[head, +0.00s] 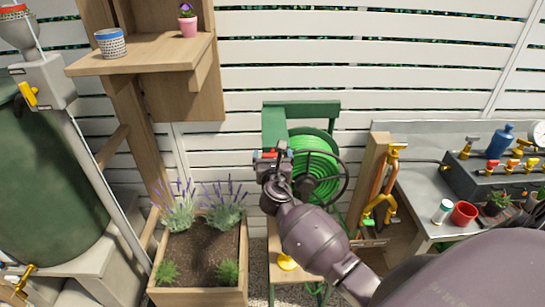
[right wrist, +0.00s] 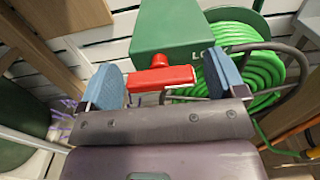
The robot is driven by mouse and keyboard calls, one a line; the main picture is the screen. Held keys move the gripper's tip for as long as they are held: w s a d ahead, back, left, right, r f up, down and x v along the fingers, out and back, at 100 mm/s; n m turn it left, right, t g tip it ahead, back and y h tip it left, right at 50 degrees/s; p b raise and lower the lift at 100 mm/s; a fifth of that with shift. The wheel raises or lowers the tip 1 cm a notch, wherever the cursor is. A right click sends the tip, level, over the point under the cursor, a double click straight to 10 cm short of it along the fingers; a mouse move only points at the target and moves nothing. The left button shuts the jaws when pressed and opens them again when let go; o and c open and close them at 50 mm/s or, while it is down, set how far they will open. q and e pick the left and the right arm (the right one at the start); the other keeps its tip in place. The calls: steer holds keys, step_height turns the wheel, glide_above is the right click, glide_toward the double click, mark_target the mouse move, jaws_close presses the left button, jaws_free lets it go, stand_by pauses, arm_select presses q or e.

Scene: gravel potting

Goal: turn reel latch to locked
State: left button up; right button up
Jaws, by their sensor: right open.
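The hose reel (head: 318,165) holds coiled bright green hose on a green stand by the fence; it also shows in the right wrist view (right wrist: 262,75). The red reel latch (right wrist: 160,79) lies crosswise in front of the green housing (right wrist: 172,28), which bears partly hidden lettering. In the head view the latch (head: 268,155) is a small red spot at my gripper. My right gripper (right wrist: 162,68) is open, its two blue fingers on either side of the latch. The latch's right end is close to the right finger; I cannot tell whether they touch. My left gripper is not in view.
A planter (head: 200,262) with lavender stands left of the reel. A wooden post (head: 370,180) and a grey bench (head: 425,205) with a red cup (head: 463,213) stand to the right. A shelf (head: 140,54) with pots is at upper left.

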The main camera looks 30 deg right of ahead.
steer(key=c, duration=0.9)
